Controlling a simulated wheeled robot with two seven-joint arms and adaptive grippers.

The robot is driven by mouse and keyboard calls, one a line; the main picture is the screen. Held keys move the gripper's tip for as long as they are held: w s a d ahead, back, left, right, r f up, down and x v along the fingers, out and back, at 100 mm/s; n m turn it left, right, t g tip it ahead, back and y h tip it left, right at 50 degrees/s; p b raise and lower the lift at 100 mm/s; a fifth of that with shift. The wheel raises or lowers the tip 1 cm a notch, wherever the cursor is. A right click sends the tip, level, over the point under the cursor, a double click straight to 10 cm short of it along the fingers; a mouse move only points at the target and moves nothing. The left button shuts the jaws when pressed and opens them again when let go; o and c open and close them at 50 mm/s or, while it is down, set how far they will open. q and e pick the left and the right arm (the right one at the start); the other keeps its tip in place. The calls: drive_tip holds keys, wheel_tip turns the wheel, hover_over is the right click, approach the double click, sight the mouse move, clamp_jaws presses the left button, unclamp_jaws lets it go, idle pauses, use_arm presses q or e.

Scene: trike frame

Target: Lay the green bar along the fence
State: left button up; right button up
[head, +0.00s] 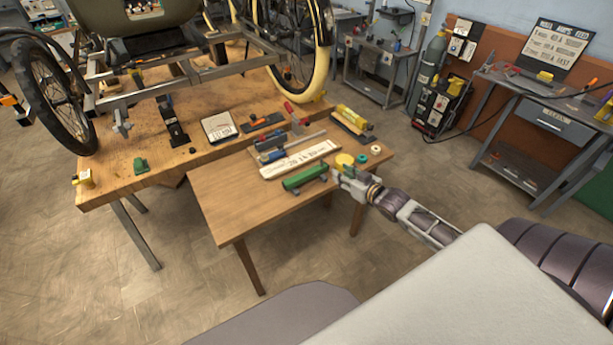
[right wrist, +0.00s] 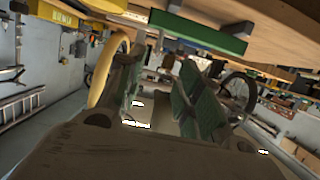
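The green bar (head: 305,177) lies on the small wooden table (head: 240,215), in front of a long pale lettered strip (head: 300,159). The strip runs roughly parallel to it; I cannot tell for sure whether this strip is the fence. My right gripper (head: 347,174) is at the table's right side, just beyond the bar's right end. In the right wrist view the green bar (right wrist: 198,32) shows at the top, past the fingertips. The two fingers (right wrist: 160,75) stand apart with nothing visible between them. My left gripper is not in view.
Behind the strip lie a metal rod, blue-handled tools (head: 271,156) and a red clamp (head: 293,115). A yellow disc (head: 345,159) and small rings (head: 375,149) sit close to my right gripper. The trike frame stands on the larger bench (head: 110,180). The small table's front left is clear.

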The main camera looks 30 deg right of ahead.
drive_tip(key=shift+w, duration=0.15)
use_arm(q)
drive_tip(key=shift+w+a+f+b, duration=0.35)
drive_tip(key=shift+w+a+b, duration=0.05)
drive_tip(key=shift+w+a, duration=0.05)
use_arm(e)
drive_tip(key=shift+x, duration=4.15)
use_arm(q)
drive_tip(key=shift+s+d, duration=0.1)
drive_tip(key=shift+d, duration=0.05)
use_arm(e)
drive_tip(key=shift+f, duration=0.1)
drive_tip(key=shift+w, duration=0.1)
